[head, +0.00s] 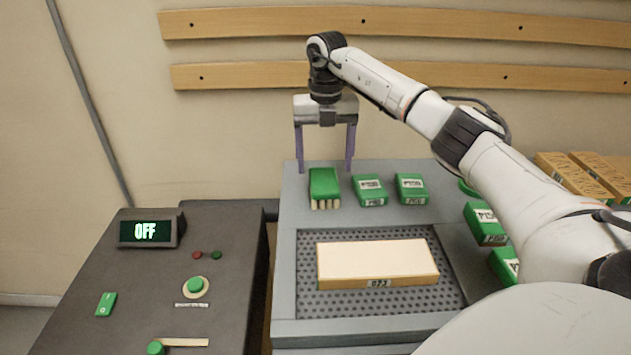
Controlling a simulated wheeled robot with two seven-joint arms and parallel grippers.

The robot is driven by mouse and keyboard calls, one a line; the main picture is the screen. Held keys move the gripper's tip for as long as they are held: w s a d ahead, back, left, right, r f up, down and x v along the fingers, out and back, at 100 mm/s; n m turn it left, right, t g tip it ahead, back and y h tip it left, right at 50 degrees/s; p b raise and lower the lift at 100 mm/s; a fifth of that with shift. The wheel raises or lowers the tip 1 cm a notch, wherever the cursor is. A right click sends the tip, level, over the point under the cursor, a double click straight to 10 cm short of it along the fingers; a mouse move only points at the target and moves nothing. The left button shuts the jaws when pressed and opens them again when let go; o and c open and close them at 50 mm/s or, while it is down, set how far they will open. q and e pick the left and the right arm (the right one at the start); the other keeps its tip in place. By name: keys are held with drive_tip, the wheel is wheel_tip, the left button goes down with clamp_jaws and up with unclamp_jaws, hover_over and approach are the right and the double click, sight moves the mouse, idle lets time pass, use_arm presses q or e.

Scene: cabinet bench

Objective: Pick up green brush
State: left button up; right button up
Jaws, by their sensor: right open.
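The green brush (324,183) has a green back and pale bristles at its front edge. It lies at the back left of the grey bench top in the head view. My right gripper (325,168) is open and points down over the brush. Its two purple fingers are spread to the brush's left and right, with their tips near the level of its far end. I cannot tell how high the tips are above the bench. Nothing is between the fingers. My left gripper is not in view.
Two green boxes (369,189) stand right of the brush. A wooden block (377,264) lies on the perforated plate (310,302) in front. More green boxes (484,225) are at the right, partly behind my arm. A control panel (137,290) with an OFF display (146,231) is at left.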

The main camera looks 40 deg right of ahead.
sight(324, 179)
drive_tip(key=shift+s+f, duration=0.15)
drive_tip(key=shift+f, duration=0.7)
drive_tip(key=f, duration=0.4)
drive_tip(key=shift+w+d+f+p, duration=0.1)
drive_tip(key=shift+w+f+p, duration=0.1)
drive_tip(key=shift+p, duration=0.1)
drive_tip(key=shift+f, duration=0.45)
drive_tip(key=shift+w, duration=0.1)
drive_tip(key=c, duration=1.2)
drive_tip(key=shift+r, duration=0.2)
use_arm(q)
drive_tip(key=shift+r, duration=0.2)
use_arm(e)
wheel_tip(324, 179, up, 10)
drive_tip(key=shift+f, duration=0.15)
